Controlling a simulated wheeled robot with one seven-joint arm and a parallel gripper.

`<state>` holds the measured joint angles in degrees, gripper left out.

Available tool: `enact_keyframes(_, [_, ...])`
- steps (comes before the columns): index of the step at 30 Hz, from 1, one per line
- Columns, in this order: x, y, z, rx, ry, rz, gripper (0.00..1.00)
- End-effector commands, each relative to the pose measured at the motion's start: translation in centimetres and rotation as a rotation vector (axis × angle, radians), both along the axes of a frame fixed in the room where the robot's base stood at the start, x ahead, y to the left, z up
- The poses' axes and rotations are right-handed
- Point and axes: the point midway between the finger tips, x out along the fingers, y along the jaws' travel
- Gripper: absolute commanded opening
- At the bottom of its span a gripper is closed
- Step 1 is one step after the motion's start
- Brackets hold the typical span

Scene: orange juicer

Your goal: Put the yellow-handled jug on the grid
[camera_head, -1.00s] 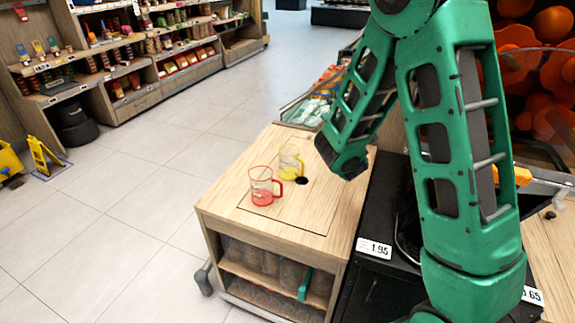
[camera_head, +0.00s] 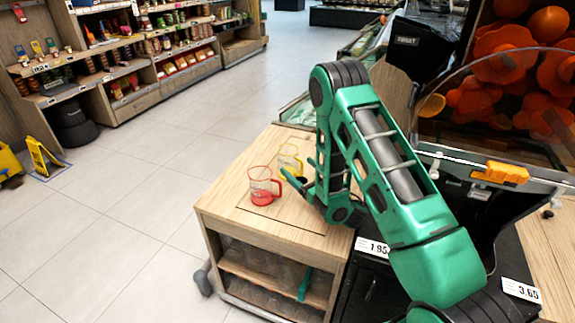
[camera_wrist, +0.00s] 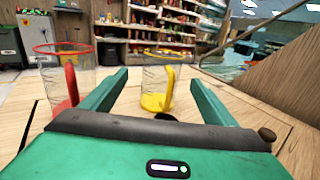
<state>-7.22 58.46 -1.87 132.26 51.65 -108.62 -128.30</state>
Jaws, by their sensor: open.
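The yellow-handled jug (camera_head: 289,158) is clear with a yellow rim, base and handle and stands upright on the wooden counter. It also shows in the wrist view (camera_wrist: 155,80), ahead of and between my fingers, apart from them. My gripper (camera_head: 301,175) is low over the counter to the right of the jugs, open and empty; its two green fingers show in the wrist view (camera_wrist: 150,88). A red-handled jug (camera_head: 262,187) stands nearer the counter's front, and in the wrist view (camera_wrist: 66,80) it is just outside my left finger. I cannot make out the grid clearly.
The counter (camera_head: 225,190) has shelves of clear containers below. The juicer (camera_head: 500,110) with oranges and an orange tap (camera_head: 505,173) stands at the right.

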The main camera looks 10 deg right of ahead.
Motion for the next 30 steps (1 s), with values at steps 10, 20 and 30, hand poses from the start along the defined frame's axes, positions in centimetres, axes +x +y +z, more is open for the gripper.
enact_keyframes(10, [4.2, 1.3, -0.5, -0.001, 0.000, 0.001, 0.81])
enact_keyframes(20, [5.4, 1.5, -0.4, 0.002, 0.001, -0.003, 0.81])
enact_keyframes(30, [5.4, 1.6, -0.4, 0.003, 0.000, -0.003, 0.23])
